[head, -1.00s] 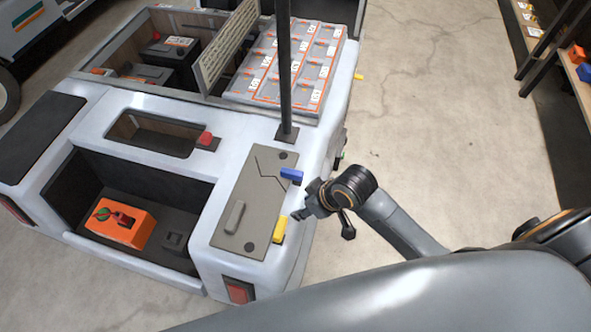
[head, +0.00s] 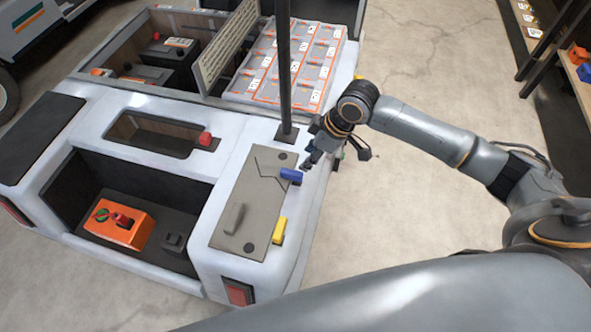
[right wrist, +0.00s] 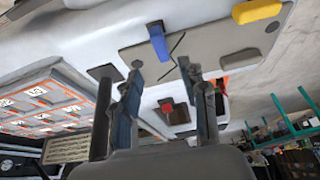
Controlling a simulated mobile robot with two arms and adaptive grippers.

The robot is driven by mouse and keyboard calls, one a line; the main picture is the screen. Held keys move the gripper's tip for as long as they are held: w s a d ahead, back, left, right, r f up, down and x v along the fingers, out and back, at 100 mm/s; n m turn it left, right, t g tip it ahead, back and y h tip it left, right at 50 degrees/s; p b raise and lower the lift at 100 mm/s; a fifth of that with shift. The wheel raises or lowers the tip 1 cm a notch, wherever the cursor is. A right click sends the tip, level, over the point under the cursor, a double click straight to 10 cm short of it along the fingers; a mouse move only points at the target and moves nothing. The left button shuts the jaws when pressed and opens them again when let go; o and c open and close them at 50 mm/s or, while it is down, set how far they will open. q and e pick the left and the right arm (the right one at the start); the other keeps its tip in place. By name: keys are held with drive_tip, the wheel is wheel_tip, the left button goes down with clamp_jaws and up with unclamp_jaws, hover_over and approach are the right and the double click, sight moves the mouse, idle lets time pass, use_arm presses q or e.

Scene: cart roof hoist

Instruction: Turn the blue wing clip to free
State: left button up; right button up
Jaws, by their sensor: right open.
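The blue wing clip (head: 291,175) sits at the right edge of the grey panel (head: 245,215) on the white cart. In the right wrist view the blue clip (right wrist: 158,43) stands on the panel (right wrist: 205,35), ahead of the fingertips. My right gripper (head: 308,163) is beside the clip, close to it in the head view. In the right wrist view my right gripper (right wrist: 158,75) is open, with nothing between its fingers. The clip lies beyond the fingertips and roughly in line with the gap. My left gripper is not in view.
A yellow clip (head: 279,231) is on the panel's near right edge. A dark post (head: 285,70) rises close to my right gripper. A grey battery block (head: 300,62) lies behind. An orange switch box (head: 118,222) sits in the cart's recess.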

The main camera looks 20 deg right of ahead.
sight(294, 173)
drive_tip(key=x, duration=0.9)
drive_tip(key=shift+w+a+f+b, duration=0.1)
drive_tip(key=shift+a+f+b, duration=0.05)
drive_tip(key=shift+f+b, duration=0.15)
drive_tip(key=shift+c, duration=0.5)
drive_tip(key=shift+r, duration=0.1)
clamp_jaws()
